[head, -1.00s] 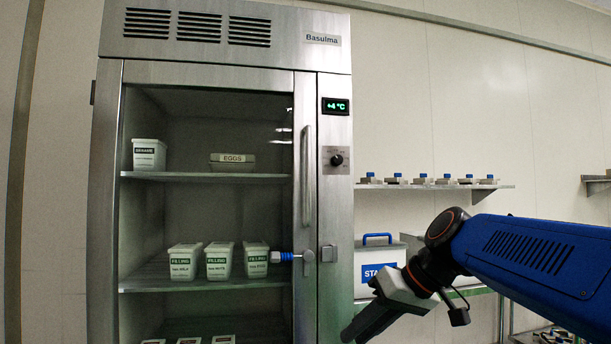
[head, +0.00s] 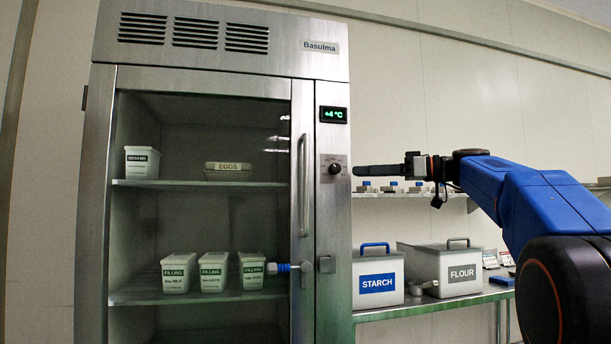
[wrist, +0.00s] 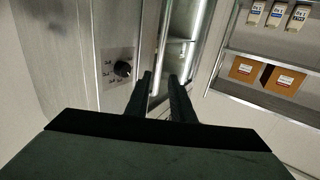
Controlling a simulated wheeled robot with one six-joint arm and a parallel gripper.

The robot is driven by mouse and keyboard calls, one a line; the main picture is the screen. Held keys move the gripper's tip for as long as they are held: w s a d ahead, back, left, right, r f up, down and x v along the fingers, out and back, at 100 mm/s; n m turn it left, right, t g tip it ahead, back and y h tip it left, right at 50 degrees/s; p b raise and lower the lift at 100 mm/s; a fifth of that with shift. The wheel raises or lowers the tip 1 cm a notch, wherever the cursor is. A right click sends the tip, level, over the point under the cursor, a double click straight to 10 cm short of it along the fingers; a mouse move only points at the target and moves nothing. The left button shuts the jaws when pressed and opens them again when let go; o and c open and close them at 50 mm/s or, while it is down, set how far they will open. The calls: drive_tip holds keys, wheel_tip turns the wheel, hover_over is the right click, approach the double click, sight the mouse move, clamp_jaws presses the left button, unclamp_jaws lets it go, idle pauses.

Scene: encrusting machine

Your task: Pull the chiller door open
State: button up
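The chiller (head: 222,68) stands at left in the head view, its glass door shut. The door's long upright handle (head: 304,185) runs down the right side of its metal frame. My gripper (head: 357,171) is level with the handle's middle, to its right, pointing left near the control knob (head: 335,169). It looks apart from the handle. In the wrist view its two dark fingers (wrist: 160,88) are spread with nothing seen between them. The knob (wrist: 122,68) shows left of them there. A bright bar lies beyond the fingers; I cannot tell whether it is the handle.
A latch (head: 325,264) sits below the handle, with a blue-tipped fitting (head: 284,267) beside it. A bench right of the chiller holds a STARCH bin (head: 377,284) and a FLOUR bin (head: 462,274). A wall shelf (head: 395,194) with small items is behind my gripper.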

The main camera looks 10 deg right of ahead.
drive_tip(key=x, duration=1.6)
drive_tip(key=shift+w+a, duration=0.15)
drive_tip(key=shift+a, duration=0.2)
clamp_jaws()
